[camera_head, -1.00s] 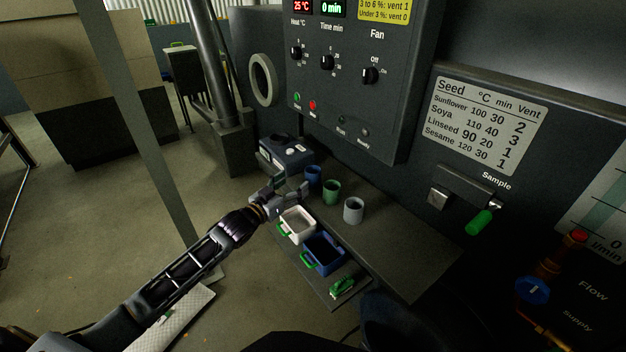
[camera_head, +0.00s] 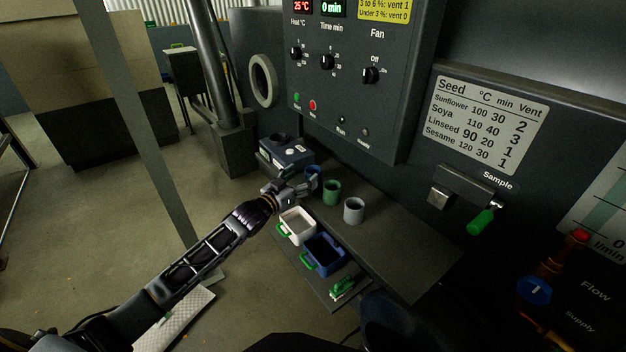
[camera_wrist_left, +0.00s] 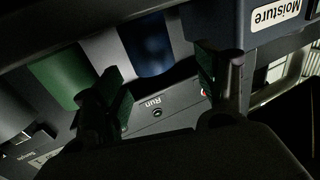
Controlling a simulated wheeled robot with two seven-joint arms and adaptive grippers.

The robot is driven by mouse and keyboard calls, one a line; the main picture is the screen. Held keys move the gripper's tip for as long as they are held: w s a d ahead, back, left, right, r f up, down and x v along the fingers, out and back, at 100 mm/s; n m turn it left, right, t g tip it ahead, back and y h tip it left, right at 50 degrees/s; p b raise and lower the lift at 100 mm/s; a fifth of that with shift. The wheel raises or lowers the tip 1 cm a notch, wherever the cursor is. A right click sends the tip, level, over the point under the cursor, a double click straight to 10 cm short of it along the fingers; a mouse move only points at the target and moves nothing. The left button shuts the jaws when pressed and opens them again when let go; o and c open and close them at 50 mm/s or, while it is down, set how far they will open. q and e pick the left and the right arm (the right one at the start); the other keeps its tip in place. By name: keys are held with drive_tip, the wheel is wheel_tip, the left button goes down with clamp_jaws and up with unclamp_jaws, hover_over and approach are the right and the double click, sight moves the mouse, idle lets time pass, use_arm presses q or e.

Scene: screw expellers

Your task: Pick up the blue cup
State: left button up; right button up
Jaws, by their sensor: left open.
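The blue cup (camera_head: 314,170) stands on the shelf below the control panel, and my left gripper partly hides it in the head view. In the left wrist view the blue cup (camera_wrist_left: 149,44) shows ahead, between the two fingers. My left gripper (camera_head: 302,186) is open and empty, just to the front left of the cup. In the wrist view the open left gripper (camera_wrist_left: 160,70) has its fingers spread on either side of the cup's line. I cannot tell whether they touch it. My right gripper is not in view.
A green cup (camera_head: 332,192) and a grey cup (camera_head: 353,210) stand to the right of the blue cup. A moisture meter (camera_head: 286,153) sits behind left. A white bin (camera_head: 284,239) and a blue bin (camera_head: 325,271) are in front. The shelf's right part is clear.

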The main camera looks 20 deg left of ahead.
sight(308, 175)
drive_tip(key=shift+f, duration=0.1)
use_arm(q)
drive_tip(key=shift+w+d, duration=0.2)
drive_tip(key=shift+w, duration=0.15)
drive_tip(key=shift+w+d+f, duration=0.1)
drive_tip(key=shift+w+d, duration=0.1)
drive_tip(key=shift+w, duration=0.05)
drive_tip(key=shift+b+x, duration=0.4)
drive_tip(key=shift+x, duration=0.5)
drive_tip(key=shift+w+d+f, duration=0.1)
drive_tip(key=shift+w+d, duration=0.3)
drive_tip(key=shift+w, duration=0.05)
drive_tip(key=shift+w+d, duration=0.15)
drive_tip(key=shift+w, duration=0.25)
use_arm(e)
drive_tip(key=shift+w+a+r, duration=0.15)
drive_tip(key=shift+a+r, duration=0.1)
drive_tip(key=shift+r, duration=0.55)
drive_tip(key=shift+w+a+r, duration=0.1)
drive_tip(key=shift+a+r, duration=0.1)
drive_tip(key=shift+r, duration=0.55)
use_arm(q)
drive_tip(key=c, duration=1.1)
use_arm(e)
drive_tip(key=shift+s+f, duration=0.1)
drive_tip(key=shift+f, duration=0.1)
